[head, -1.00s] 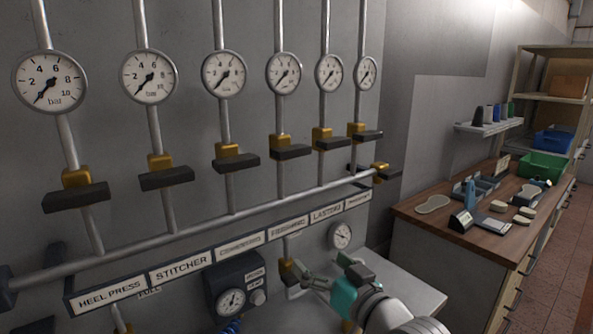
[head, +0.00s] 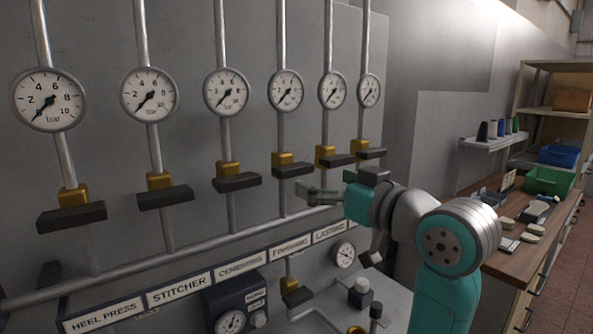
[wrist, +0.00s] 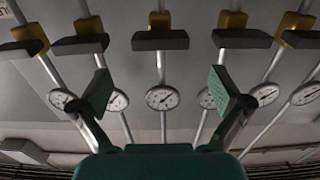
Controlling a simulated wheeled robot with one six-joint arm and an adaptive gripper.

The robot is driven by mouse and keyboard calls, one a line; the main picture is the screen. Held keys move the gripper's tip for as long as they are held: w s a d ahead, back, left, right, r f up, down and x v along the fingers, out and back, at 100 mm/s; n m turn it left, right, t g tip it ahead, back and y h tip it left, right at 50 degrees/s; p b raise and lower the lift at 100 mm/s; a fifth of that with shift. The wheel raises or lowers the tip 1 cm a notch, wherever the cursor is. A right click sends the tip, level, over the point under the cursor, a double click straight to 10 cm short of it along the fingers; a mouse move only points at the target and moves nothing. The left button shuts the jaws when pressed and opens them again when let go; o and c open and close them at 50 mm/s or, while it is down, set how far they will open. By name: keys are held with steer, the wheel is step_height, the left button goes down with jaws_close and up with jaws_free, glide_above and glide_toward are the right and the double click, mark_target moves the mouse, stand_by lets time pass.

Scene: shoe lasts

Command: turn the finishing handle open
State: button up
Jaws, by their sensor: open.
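The FINISHING label (head: 291,247) is fourth from the left on the label strip. Above it, the fourth dark handle (head: 293,170) on a brass valve lies crosswise to its vertical pipe. The gauge above (head: 286,90) has its needle pointing low left. My gripper (head: 312,196) is open and empty, just below and right of that handle, apart from it, fingers pointing left toward the wall. In the wrist view, my open fingers (wrist: 168,90) straddle the middle pipe in the picture, and a crosswise handle, seemingly the same one (wrist: 160,41), is centred above them.
Similar crosswise handles stand on both sides, the closest being the third (head: 237,183) and fifth (head: 338,160). A horizontal pipe (head: 150,258) runs below. A lower brass valve (head: 292,292) sits under the label strip. A wooden workbench (head: 535,260) stands at right.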

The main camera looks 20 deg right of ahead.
mark_target(299, 171)
steer(key=x, duration=0.8)
steer(key=shift+w+a, duration=0.1)
steer(key=shift+w, duration=0.25)
steer(key=shift+f, duration=0.1)
steer(key=c, duration=1)
